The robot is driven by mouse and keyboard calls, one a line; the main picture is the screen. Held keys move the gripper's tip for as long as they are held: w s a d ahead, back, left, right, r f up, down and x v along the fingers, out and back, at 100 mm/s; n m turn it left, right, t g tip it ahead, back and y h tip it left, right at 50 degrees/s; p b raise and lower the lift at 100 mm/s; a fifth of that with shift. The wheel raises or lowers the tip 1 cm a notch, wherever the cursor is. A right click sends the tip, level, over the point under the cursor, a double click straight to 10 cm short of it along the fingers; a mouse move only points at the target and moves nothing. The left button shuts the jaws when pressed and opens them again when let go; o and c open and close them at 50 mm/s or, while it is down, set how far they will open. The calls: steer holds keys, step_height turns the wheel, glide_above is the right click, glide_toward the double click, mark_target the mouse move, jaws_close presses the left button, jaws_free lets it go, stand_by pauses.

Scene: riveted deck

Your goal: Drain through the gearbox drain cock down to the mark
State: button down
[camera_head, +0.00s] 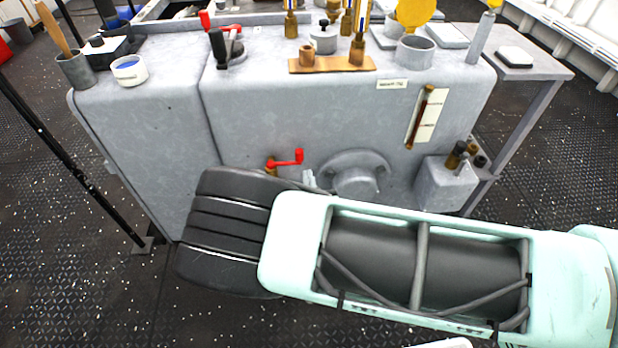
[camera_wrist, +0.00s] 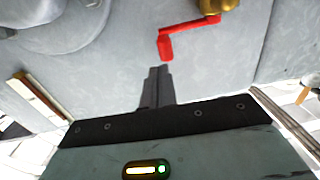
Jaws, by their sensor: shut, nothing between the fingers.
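The gearbox drain cock (camera_head: 287,161) has a brass body and a red cranked lever, low on the front of the grey gearbox (camera_head: 290,110). It also shows at the top of the wrist view (camera_wrist: 190,27). My gripper (camera_wrist: 158,72) is shut and empty, its tips just beside the end of the red handle; I cannot tell whether they touch. In the head view, only a bit of the gripper (camera_head: 308,179) shows above my dark wrist. The sight gauge (camera_head: 420,117) on the right of the gearbox front has a brown column beside a pale card. Its mark is too small to read.
A round grey flange (camera_head: 355,173) stands out right of the cock. A grey box with brass fittings (camera_head: 446,184) sits farther right. Another red lever (camera_head: 222,28), brass fittings and a grey cup (camera_head: 415,51) stand on top. A black pole (camera_head: 70,160) stands at left.

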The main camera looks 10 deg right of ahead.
steer(key=s+d+p, duration=0.1)
steer(key=s, duration=0.8)
steer(key=shift+w, duration=0.1)
steer(key=s+a+r+g+y, duration=0.1)
steer(key=s+a+r+g, duration=0.25)
steer(key=r+g, duration=0.3)
steer(key=s+a+r+g+y, duration=0.2)
steer(key=s+a+r+g, duration=0.15)
steer(key=r+g, duration=0.35)
steer(key=s+d+r+n+g+h, duration=0.3)
steer(key=s+d+r+n+g, duration=0.3)
steer(key=s+d+r, duration=0.7)
step_height(320, 180, up, 24)
steer(key=w+n+t+p, duration=0.1)
steer(key=p, duration=2.2)
steer(key=shift+d+f, duration=0.2)
steer(key=shift+d, duration=0.2)
